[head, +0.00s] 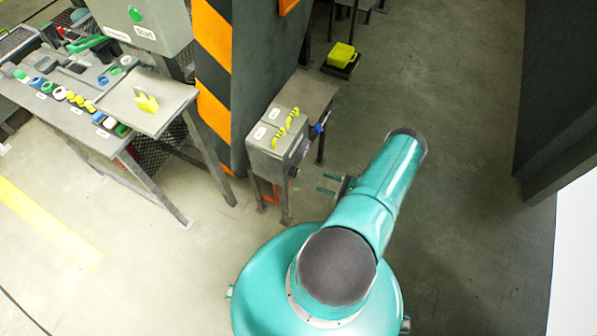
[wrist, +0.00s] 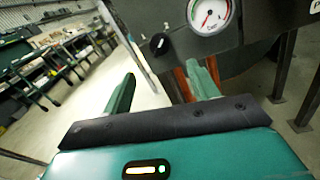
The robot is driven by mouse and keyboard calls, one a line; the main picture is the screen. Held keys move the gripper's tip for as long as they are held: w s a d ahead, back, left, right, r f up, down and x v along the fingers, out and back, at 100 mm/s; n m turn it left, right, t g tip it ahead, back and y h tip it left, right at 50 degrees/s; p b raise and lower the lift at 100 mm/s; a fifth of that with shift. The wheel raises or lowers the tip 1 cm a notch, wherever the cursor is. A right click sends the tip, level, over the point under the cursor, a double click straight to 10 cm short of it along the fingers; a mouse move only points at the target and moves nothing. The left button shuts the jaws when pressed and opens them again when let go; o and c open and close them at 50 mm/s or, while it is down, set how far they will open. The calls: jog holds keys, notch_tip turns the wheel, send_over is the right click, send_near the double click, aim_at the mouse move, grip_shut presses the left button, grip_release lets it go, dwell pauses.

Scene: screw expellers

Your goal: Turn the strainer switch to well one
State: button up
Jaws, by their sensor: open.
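My gripper (wrist: 163,82) is open and empty, its two green fingers apart in the wrist view. In the head view the gripper (head: 327,184) reaches out left of my teal arm, close to the grey box (head: 262,160). A black knob (wrist: 159,44) sits on the dark panel beyond the fingers, left of a round gauge (wrist: 209,14); it looks like the strainer switch, but no well labels can be read. The fingers appear apart from the knob. In the head view a small dark knob (head: 293,172) shows on the box's side.
Yellow handles (head: 279,135) and white labels are on the box's top. A striped pillar (head: 214,80) stands behind it. A control desk (head: 150,100) stands at the left. A yellow case (head: 341,56) lies at the back. The floor at the right is open.

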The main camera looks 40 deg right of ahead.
aim_at(294, 172)
jog(key=x, duration=1.1)
jog(key=shift+a, duration=0.1)
jog(key=c, duration=1)
